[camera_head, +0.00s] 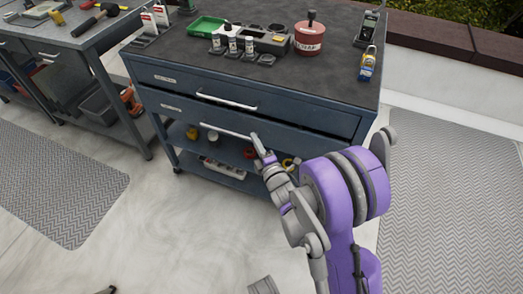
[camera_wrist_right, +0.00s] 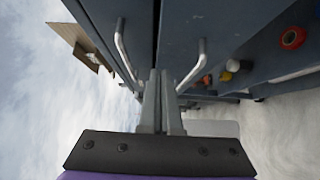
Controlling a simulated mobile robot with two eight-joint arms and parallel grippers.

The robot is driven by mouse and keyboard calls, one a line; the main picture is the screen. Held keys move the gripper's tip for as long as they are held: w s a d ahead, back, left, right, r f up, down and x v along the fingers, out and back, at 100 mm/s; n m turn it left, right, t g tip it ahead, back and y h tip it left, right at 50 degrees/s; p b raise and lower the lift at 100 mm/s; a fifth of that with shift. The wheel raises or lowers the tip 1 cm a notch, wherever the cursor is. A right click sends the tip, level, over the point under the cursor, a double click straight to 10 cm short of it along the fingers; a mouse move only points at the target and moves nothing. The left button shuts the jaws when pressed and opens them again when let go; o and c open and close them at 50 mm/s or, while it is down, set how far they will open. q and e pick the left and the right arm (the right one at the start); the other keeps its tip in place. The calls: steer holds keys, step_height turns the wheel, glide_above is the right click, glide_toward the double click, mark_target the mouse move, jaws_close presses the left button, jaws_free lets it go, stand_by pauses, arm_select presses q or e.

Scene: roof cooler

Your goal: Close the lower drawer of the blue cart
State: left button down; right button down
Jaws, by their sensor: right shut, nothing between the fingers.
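The blue cart (camera_head: 300,85) has two stacked drawers. The lower drawer (camera_head: 185,110) has a pale bar handle (camera_head: 226,131); its front looks close to flush with the cart, but a small gap cannot be ruled out. The upper drawer (camera_head: 170,78) has its own handle (camera_head: 227,102). My right gripper (camera_head: 257,140) is shut and empty, at the right end of the lower handle. In the wrist view its fingertips (camera_wrist_right: 161,74) point at the drawer fronts, between the upper handle (camera_wrist_right: 122,50) and lower handle (camera_wrist_right: 195,65); contact cannot be told.
The cart top holds a green tray (camera_head: 207,27), a red tin (camera_head: 308,38) and a blue-yellow bottle (camera_head: 367,63). The open lower shelf carries small items, including a white power strip (camera_head: 224,168). A grey workbench (camera_head: 75,35) stands left.

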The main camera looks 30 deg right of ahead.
mark_target(253, 120)
arm_select(q)
steer(key=shift+f, duration=0.2)
arm_select(e)
steer(key=w+d, duration=0.1)
steer(key=w, duration=0.1)
steer(key=w+d, duration=0.2)
steer(key=shift+w+d, duration=0.2)
steer(key=shift+w, duration=0.1)
